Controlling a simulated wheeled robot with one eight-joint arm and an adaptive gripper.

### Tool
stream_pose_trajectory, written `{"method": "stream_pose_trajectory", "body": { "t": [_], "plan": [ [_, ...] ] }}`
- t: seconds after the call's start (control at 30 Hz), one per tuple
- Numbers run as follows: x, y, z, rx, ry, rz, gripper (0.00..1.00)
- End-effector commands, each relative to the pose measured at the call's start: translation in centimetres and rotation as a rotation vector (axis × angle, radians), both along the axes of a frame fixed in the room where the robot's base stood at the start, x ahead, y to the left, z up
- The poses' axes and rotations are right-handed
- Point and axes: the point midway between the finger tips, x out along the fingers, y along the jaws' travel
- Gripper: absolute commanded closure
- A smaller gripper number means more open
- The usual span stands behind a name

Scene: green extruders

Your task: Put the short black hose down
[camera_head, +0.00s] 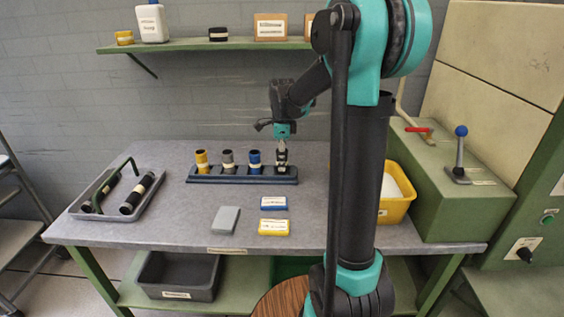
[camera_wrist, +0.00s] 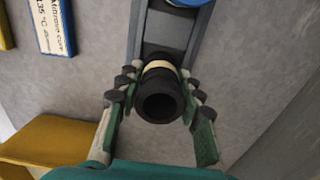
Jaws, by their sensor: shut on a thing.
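The short black hose (camera_wrist: 160,103) has a cream band and stands upright between my fingers, its open end towards the wrist camera. My gripper (camera_head: 281,157) is shut on it at the right end of the dark blue rack (camera_head: 232,180); it also shows in the wrist view (camera_wrist: 156,92). The hose is over the rack's right end, but I cannot tell whether it is seated there. To its left, the rack holds a yellow hose (camera_head: 202,157), a grey hose (camera_head: 228,158) and a blue hose (camera_head: 255,158).
A grey tray (camera_head: 80,209) with dark hoses is at the table's left. A grey block (camera_head: 225,219), a blue label block (camera_head: 274,203) and a yellow one (camera_head: 273,227) lie in front of the rack. A yellow bin (camera_head: 394,210) is at right. A shelf (camera_head: 220,44) is above.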

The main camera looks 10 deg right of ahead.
Motion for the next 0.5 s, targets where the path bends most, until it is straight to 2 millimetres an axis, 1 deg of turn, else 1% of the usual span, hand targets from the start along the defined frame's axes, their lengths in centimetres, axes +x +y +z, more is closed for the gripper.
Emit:
{"method": "stream_pose_trajectory", "body": {
  "t": [0.03,0.1,0.43,0.47,0.5],
  "plan": [
    [-0.01,0.00,-0.43,0.000,0.000,0.000,1.00],
    [-0.02,0.00,-0.64,0.000,0.000,0.000,1.00],
    [0.00,0.00,-0.90,0.000,0.000,0.000,1.00],
    [-0.01,0.00,-0.90,0.000,0.000,0.000,0.61],
    [-0.01,0.00,-0.88,0.000,0.000,0.000,0.56]
  ]
}}
